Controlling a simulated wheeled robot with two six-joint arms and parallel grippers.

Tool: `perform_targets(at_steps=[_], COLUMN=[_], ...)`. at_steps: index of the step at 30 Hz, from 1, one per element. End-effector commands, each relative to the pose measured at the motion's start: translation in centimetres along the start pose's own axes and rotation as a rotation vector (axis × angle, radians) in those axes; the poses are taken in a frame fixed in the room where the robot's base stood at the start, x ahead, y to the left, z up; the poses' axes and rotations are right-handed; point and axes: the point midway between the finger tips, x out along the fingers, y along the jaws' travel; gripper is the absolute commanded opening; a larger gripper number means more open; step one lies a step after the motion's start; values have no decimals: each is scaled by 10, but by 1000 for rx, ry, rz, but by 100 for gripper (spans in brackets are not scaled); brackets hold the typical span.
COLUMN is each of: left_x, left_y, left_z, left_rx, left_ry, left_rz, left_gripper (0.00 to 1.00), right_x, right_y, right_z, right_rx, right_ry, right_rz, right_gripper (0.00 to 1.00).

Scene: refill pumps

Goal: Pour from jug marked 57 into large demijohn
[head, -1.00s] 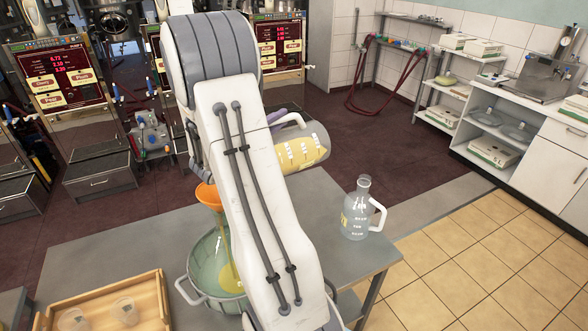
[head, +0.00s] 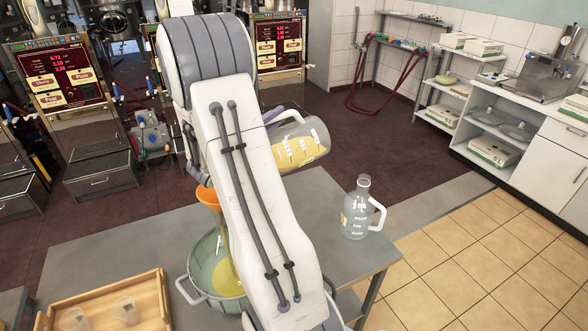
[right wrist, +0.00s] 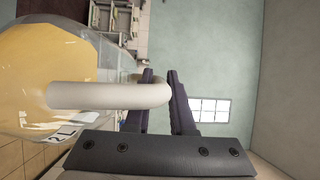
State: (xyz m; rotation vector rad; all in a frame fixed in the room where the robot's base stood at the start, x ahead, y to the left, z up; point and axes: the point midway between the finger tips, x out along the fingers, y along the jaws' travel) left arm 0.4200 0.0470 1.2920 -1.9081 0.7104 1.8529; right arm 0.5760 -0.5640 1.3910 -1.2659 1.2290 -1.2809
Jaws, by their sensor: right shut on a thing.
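A clear jug (head: 301,143) with yellow liquid is held tilted over the table, its base up to the right. Its mouth is hidden behind my right arm, and I cannot read a 57 on it. My right gripper (right wrist: 165,100) is shut on the jug's pale handle (right wrist: 105,95); in the head view only a bit of purple finger shows. An orange funnel (head: 208,196) stands in the large demijohn (head: 227,262), partly hidden by my arm. Yellow liquid shows in the demijohn. Any stream is hidden. My left gripper is not in view.
The demijohn sits in a green basin (head: 203,262) with handles on the grey table (head: 130,235). A clear jug with a white handle (head: 357,212) stands at the table's right. A wooden tray (head: 95,300) with small cups lies front left.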

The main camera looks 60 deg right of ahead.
Motion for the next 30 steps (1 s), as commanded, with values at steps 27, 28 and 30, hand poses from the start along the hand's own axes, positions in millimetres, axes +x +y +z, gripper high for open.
perform_targets(at_steps=[27, 28, 30], left_x=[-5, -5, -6], left_y=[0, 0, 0], left_z=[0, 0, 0], left_rx=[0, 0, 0], left_ry=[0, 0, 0], left_rz=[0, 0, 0], left_gripper=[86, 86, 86], right_x=[-7, -7, -8], right_y=[-10, -10, -11], right_z=[3, 3, 4], right_rx=[-22, -23, -25], right_ry=[0, 0, -1], right_rz=[-60, -61, -65], right_gripper=[0, 0, 0])
